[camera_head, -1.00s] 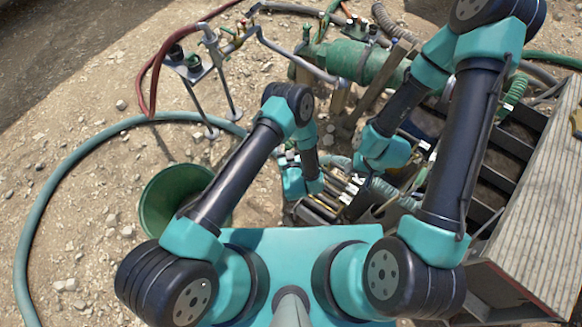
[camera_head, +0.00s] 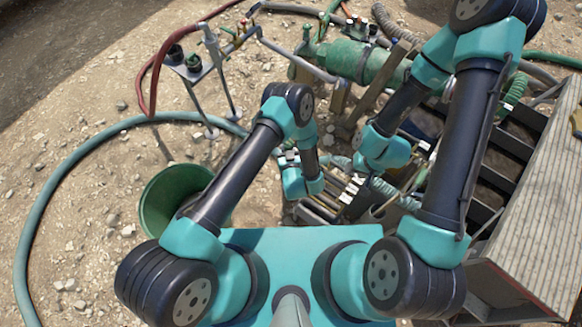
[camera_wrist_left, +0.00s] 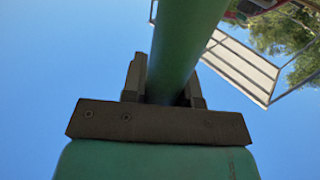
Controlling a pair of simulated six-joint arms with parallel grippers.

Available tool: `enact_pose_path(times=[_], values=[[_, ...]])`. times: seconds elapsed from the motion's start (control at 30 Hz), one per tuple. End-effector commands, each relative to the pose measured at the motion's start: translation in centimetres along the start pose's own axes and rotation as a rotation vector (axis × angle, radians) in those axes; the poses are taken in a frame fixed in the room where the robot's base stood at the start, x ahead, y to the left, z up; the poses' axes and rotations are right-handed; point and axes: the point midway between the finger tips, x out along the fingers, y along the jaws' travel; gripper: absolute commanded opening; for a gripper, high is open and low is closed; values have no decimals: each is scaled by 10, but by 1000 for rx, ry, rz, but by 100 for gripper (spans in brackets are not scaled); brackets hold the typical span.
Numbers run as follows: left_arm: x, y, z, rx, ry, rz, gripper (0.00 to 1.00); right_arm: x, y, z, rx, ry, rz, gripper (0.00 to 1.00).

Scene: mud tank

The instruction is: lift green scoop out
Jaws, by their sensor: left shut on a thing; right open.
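In the left wrist view, my left gripper (camera_wrist_left: 165,88) is shut around a thick dark green round bar (camera_wrist_left: 187,40), which looks like the handle of the green scoop. The bar runs up out of that view, so the scoop's bowl is not seen there. In the head view I cannot make out the scoop; my left arm's wrist hangs over the crowded middle, and its fingers are not clear. My right gripper (camera_head: 352,187) is open, close to the right of my left wrist, with pale tips. I see nothing held in it.
A green bucket (camera_head: 150,212) stands on stony ground at the left. A dark tank with slats (camera_head: 512,145) and a board-topped wall (camera_head: 545,215) lie at the right. A green pump cylinder (camera_head: 345,60), a pipe stand with red hose (camera_head: 150,80) and a teal hose (camera_head: 40,215) surround the area.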

Motion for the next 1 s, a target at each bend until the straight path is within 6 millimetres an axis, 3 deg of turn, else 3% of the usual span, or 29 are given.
enact_pose_path(times=[0.57,0.77,1.0], values=[[0,0,-5,0,1,0,0,0,0,0,0,0,0,43],[1,1,-26,-1,2,1,0,0,0,0,0,0,0,43],[1,1,-74,-2,3,1,0,0,0,0,0,0,0,43]])
